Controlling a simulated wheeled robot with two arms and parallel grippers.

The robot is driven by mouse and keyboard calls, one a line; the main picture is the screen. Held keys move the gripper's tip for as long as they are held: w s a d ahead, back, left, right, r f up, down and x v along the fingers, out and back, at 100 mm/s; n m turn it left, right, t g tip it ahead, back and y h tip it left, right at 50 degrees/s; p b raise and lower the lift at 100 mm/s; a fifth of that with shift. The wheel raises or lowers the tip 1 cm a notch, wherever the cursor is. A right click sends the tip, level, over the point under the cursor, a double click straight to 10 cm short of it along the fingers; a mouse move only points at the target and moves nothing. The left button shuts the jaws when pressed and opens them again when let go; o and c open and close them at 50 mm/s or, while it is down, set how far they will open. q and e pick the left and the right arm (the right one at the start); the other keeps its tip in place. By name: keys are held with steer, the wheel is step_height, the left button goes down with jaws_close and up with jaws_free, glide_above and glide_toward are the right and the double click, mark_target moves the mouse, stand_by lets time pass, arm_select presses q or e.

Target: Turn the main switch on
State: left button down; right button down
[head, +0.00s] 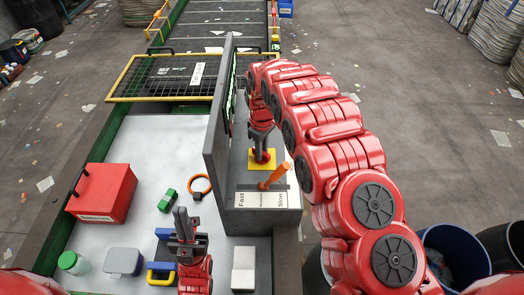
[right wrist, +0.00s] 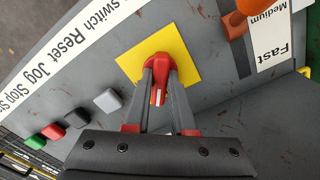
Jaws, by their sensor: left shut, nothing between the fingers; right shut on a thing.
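The main switch shows in the right wrist view as a red handle (right wrist: 160,66) on a yellow square plate (right wrist: 183,50). The plate sits on the grey control panel (head: 238,222), and its yellow edge also shows in the head view (head: 270,166). My right gripper (right wrist: 158,84) is shut on the red handle, with a finger on either side of it. The arm hides most of the switch in the head view. My left gripper (head: 184,226) is shut and empty above the white work surface, left of the panel.
An orange lever (head: 274,177) stands beside the switch, by a Fast–Slow label. Grey (right wrist: 107,100), black (right wrist: 76,119), red and green buttons line the panel.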

steer(key=m, duration=0.5)
steer(key=shift+r+m, duration=0.1)
steer(key=shift+m, duration=0.2)
steer(key=m, duration=0.4)
steer(key=shift+w+m, duration=0.1)
steer(key=shift+m, duration=0.6)
steer(key=c, duration=0.8)
jaws_free()
steer(key=shift+o, duration=0.2)
